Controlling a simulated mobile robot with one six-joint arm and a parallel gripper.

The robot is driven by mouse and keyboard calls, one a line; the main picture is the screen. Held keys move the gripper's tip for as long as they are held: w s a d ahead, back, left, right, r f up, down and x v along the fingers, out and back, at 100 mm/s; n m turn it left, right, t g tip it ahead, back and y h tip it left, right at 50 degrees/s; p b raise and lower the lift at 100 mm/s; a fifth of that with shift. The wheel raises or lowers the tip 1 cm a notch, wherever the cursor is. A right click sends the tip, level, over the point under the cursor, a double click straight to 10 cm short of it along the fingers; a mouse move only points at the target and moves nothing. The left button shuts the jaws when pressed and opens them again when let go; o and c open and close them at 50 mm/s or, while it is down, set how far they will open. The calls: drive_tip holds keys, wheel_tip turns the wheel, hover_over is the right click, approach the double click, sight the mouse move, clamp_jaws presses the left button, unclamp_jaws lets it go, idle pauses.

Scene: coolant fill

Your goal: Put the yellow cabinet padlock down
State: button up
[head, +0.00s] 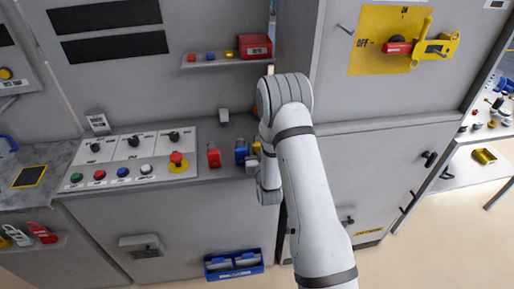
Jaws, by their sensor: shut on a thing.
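The yellow cabinet padlock (256,148) shows only as a small yellow patch beside my wrist, over the back of the grey counter ledge. My gripper (252,164) is small in the head view and partly hidden by my own arm. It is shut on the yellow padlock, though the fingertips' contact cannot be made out. I cannot tell whether the padlock touches the ledge. A blue padlock (241,152) stands just left of it, close to the gripper. A red padlock (213,156) stands further left on the ledge.
A control panel (133,143) with buttons fills the ledge's left part. A small shelf (228,62) with a red box (255,46) is above. A blue bin (233,264) hangs below. The yellow switch plate (378,22) is on the right cabinet.

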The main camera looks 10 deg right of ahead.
drive_tip(key=shift+f+b, duration=0.2)
drive_tip(key=shift+b, duration=0.15)
drive_tip(key=o, duration=0.8)
drive_tip(key=shift+c, duration=0.2)
drive_tip(key=shift+r, duration=0.15)
